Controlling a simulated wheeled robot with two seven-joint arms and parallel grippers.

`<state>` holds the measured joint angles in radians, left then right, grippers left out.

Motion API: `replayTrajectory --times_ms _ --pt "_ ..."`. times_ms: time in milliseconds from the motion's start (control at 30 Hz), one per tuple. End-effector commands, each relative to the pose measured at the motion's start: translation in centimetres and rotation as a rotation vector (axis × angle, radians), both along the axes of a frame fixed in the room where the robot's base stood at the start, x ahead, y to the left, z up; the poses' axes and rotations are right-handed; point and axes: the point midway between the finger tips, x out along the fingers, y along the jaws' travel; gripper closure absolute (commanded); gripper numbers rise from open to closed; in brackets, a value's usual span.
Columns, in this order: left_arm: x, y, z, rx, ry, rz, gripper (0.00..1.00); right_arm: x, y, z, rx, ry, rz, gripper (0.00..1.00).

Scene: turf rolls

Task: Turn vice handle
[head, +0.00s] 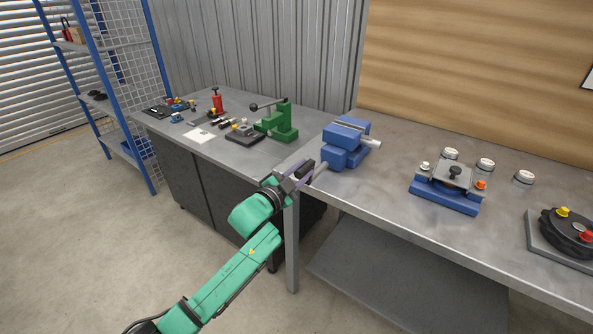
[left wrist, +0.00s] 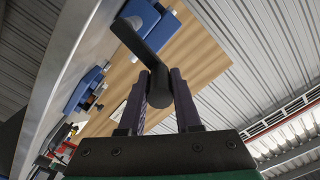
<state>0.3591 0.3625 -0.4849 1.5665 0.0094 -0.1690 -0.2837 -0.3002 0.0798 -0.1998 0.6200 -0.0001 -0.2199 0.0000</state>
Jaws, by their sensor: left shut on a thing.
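The blue vice (head: 346,140) stands on the near edge of the grey metal bench, with a light grey bar sticking out at its right side. My left gripper (head: 306,175) is at the vice's front left, beyond the bench edge. In the left wrist view my left gripper (left wrist: 161,88) has its two dark fingers shut on the dark vice handle (left wrist: 148,57). The handle runs up and left from the fingers to the blue vice (left wrist: 146,14). In the head view the gripper mostly hides the handle. My right gripper is not in view.
A blue fixture (head: 447,190) with a dark knob, several white-topped cylinders and a round dark device (head: 568,232) stand right on the bench (head: 393,208). A green press (head: 279,122) stands on the left bench. A blue-framed shelf is at far left.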

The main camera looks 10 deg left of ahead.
Motion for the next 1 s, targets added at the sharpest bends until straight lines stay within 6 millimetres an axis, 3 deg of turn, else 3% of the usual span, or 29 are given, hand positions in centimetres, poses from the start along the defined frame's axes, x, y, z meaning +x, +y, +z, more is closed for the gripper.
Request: replayTrajectory --times_ms 600,1000 --pt "-1.3 -3.2 -2.1 0.499 -0.192 -0.003 1.0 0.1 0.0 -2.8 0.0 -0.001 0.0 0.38" --pt "-1.6 -4.0 -3.0 0.641 -0.244 -0.005 1.0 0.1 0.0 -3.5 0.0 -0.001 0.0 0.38"
